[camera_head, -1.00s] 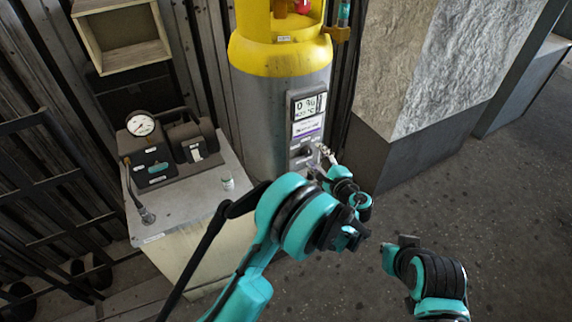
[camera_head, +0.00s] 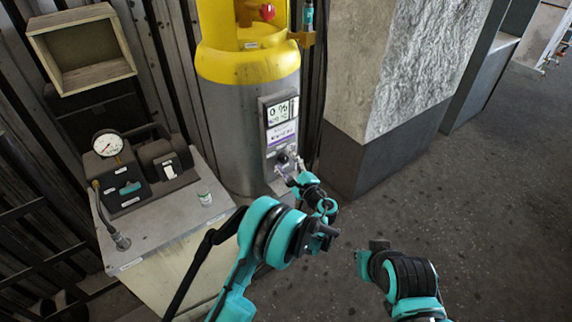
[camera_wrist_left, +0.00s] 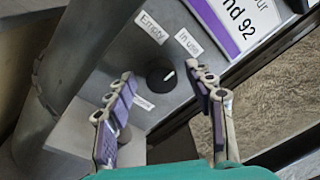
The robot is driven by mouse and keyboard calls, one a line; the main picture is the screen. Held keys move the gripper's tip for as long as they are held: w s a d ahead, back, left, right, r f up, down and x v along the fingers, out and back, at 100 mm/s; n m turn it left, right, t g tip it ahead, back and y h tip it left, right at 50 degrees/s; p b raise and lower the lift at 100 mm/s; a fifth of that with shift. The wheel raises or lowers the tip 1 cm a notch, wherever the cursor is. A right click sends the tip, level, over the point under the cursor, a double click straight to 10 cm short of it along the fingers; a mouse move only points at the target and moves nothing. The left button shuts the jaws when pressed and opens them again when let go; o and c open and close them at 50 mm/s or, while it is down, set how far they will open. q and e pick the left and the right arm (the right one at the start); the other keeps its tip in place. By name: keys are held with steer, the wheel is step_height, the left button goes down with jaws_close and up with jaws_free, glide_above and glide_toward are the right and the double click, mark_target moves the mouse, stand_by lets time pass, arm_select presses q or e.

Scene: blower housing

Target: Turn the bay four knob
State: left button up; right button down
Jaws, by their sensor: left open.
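The black round knob (camera_wrist_left: 160,74) with a white pointer line is on the grey panel of the gas cylinder (camera_head: 232,125). In the left wrist view its pointer aims up and right, toward the "In use" label (camera_wrist_left: 188,42); an "Empty" label (camera_wrist_left: 151,27) is left of that. A third label (camera_wrist_left: 144,102) below is partly hidden by a finger. My left gripper (camera_wrist_left: 166,84) is open, its two fingers on either side of the knob in the picture, with gaps visible. In the head view the left gripper (camera_head: 290,163) is at the panel. Only part of my right arm shows.
A stone-faced block (camera_head: 385,75) stands right of the cylinder. The floor at right is clear.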

arm_select(q)
steer(key=c, duration=1.2)
steer(key=shift+o, duration=0.2)
steer(key=shift+n, duration=0.4)
steer(key=n, duration=0.5)
steer(key=shift+f+n+y, duration=0.1)
steer(key=shift+n+y, duration=0.2)
steer(key=shift+n, duration=0.1)
steer(key=n, duration=0.5)
steer(key=shift+d+f+n+y, duration=0.1)
steer(key=shift+f+n+y, duration=0.05)
steer(key=shift+n+y, duration=0.25)
